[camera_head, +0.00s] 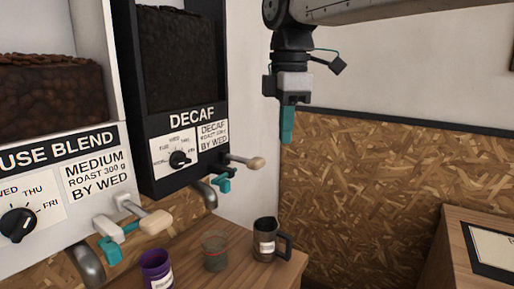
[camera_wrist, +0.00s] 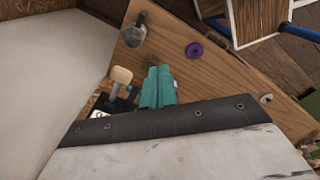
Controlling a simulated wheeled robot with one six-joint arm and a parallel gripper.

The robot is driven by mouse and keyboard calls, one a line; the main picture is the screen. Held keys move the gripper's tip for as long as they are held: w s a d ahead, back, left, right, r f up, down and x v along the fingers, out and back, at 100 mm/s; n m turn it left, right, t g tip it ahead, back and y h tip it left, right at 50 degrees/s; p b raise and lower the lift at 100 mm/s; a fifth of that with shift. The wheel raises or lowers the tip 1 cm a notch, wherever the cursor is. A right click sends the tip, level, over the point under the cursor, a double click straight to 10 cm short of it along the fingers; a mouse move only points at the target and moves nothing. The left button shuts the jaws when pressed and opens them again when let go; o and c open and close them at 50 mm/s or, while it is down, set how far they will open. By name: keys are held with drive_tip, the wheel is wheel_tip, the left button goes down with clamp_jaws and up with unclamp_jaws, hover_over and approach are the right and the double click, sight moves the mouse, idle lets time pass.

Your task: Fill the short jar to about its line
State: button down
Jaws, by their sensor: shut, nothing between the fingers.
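A short clear glass jar (camera_head: 215,252) with a reddish line around it stands on the wooden counter below the DECAF dispenser (camera_head: 191,119). It looks empty, though its inside is hard to make out. A purple cup (camera_head: 157,268) with a pale label stands to its left, and a dark jug (camera_head: 268,240) with a handle and label stands to its right. My gripper (camera_head: 287,127) hangs shut and empty, fingers down, above and to the right of the jar. In the wrist view its teal fingers (camera_wrist: 158,86) are together; the jar is not clearly seen there.
The HOUSE BLEND dispenser (camera_head: 80,180) is at left; its lever (camera_head: 153,222) sticks out over the counter (camera_head: 282,272). The DECAF lever (camera_head: 250,162) points right, with a spout (camera_head: 207,194) beneath. A wooden cabinet (camera_head: 460,235) stands at right. The air around my gripper is clear.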

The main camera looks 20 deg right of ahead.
sight(257, 160)
drive_tip(key=w+a+r+n, duration=0.1)
drive_tip(key=w+r+n, duration=0.6)
drive_tip(key=w+n, duration=0.2)
drive_tip(key=shift+w+a+n, duration=0.3)
drive_tip(key=shift+w, duration=0.45)
drive_tip(key=shift+f, duration=0.1)
wheel_tip(257, 160, down, 14)
drive_tip(key=shift+r, duration=0.1)
